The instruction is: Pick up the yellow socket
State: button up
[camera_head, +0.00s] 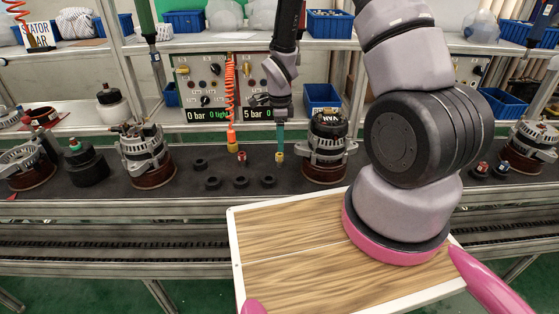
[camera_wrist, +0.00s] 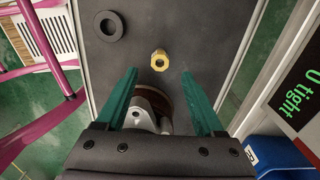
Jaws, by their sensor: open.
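The yellow socket (camera_wrist: 160,60) stands on the dark bench mat, its round opening facing up in the wrist view. In the head view the yellow socket (camera_head: 279,158) shows just under my gripper's green fingers. My gripper (camera_wrist: 160,71) is open and empty, pointing down. Its two green fingers stand apart, and the socket lies near the middle of the gap, just past the fingertips in the picture. Contact does not show. In the head view my gripper (camera_head: 280,150) is seen edge-on, so the finger gap is hidden.
An alternator (camera_head: 326,148) stands right of the socket. Black rings (camera_head: 268,181) lie in front and left. Gauge panels and blue bins (camera_head: 322,98) stand behind. A wooden-topped tray (camera_head: 290,260) is in front.

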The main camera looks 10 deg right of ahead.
aim_at(279, 155)
notch_tip(279, 155, down, 7)
jog(key=shift+r, duration=0.2)
jog(key=shift+c, duration=0.3)
grip_shut()
